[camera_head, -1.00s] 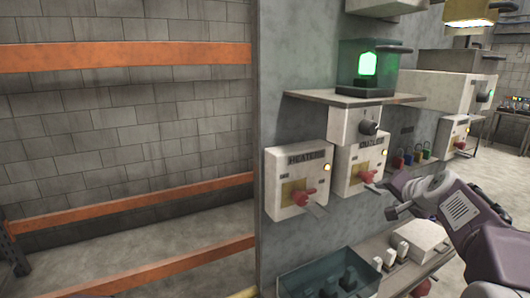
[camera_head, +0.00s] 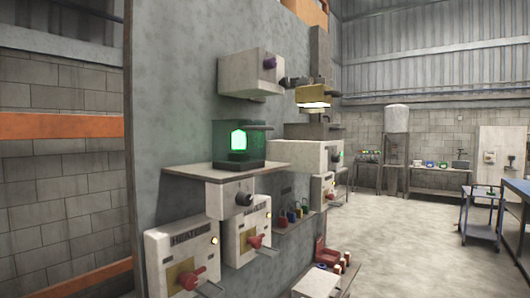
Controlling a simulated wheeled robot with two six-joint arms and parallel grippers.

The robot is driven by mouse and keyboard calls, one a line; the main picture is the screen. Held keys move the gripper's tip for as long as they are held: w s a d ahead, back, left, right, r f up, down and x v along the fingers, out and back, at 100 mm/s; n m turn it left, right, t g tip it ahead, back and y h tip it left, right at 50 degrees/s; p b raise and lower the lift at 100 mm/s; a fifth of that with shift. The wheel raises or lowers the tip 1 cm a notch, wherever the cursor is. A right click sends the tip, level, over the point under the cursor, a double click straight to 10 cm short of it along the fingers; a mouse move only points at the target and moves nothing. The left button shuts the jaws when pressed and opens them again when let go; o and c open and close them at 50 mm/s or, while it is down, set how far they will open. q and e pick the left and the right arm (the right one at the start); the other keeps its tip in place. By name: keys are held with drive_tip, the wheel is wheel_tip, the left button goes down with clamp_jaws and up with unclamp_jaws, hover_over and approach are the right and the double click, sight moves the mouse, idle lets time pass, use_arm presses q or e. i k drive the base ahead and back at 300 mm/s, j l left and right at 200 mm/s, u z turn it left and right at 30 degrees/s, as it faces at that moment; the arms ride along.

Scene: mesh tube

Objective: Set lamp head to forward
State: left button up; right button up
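The lamp head (camera_head: 313,95) is a yellow box with a lit, pale underside. It sits right of the middle of the head view, beside the grey wall panel. A dark jointed piece (camera_head: 296,81) shows at its upper left, and a grey upright block stands behind and above it. The light appears to point downward; I cannot tell the exact facing of the head. Neither of my grippers is in view.
A white box with a purple knob (camera_head: 250,72) is left of the lamp. Below are a green-lit glass case (camera_head: 225,143) on a shelf (camera_head: 190,174) and heater boxes (camera_head: 183,256) with red handles. Open floor (camera_head: 400,240) lies right, with a blue cart (camera_head: 483,212).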

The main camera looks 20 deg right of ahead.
sight(310, 95)
drive_tip(key=z, duration=1.3)
